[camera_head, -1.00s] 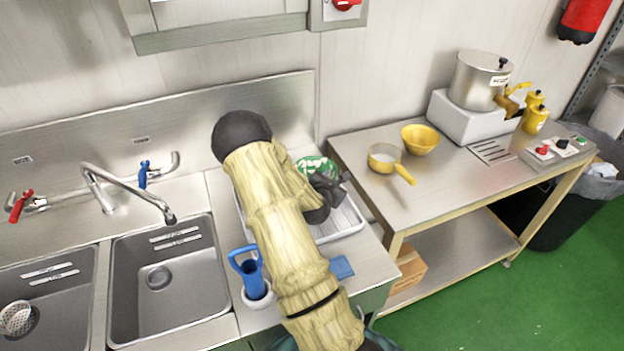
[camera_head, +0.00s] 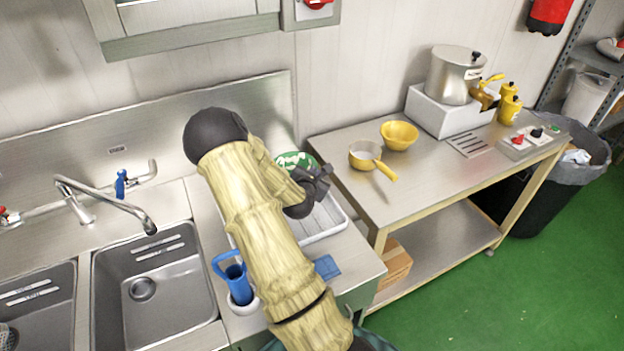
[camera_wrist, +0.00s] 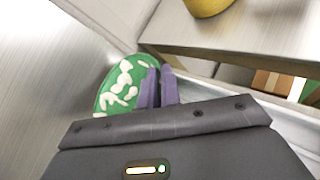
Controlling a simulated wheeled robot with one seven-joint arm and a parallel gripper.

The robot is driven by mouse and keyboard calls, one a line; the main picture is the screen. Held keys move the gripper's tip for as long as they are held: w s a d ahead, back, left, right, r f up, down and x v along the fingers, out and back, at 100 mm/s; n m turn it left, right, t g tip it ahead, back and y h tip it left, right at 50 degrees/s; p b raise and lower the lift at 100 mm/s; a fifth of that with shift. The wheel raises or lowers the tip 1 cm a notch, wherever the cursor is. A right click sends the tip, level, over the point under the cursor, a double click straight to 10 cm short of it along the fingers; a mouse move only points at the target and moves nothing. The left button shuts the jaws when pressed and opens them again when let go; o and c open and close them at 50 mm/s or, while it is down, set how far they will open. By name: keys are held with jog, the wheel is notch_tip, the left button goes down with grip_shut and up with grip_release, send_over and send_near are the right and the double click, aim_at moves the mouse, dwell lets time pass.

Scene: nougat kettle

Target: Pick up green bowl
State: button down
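The green bowl (camera_head: 291,160) with white patches is at the back of the white rack, beyond my gripper (camera_head: 322,177) in the head view. In the wrist view the bowl (camera_wrist: 122,84) is tilted steeply, left of and behind the purple fingers. My gripper (camera_wrist: 159,86) has its fingers close together at the bowl's right rim. One finger overlaps the bowl and the other lies just outside it, so they appear shut on the rim. My fingers and arm hide part of the bowl.
The white rack (camera_head: 325,222) lies beneath the arm, with a blue-handled tool (camera_head: 233,272) in a holder nearby. Sinks (camera_head: 150,290) are at left. The steel table (camera_head: 410,192) at right carries a yellow bowl (camera_head: 399,136), a yellow pan (camera_head: 364,154) and a pot (camera_head: 452,75).

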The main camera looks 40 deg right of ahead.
notch_tip(320, 180, up, 26)
jog(key=shift+f+b, duration=0.15)
jog(key=shift+b, duration=0.15)
dwell(0.4)
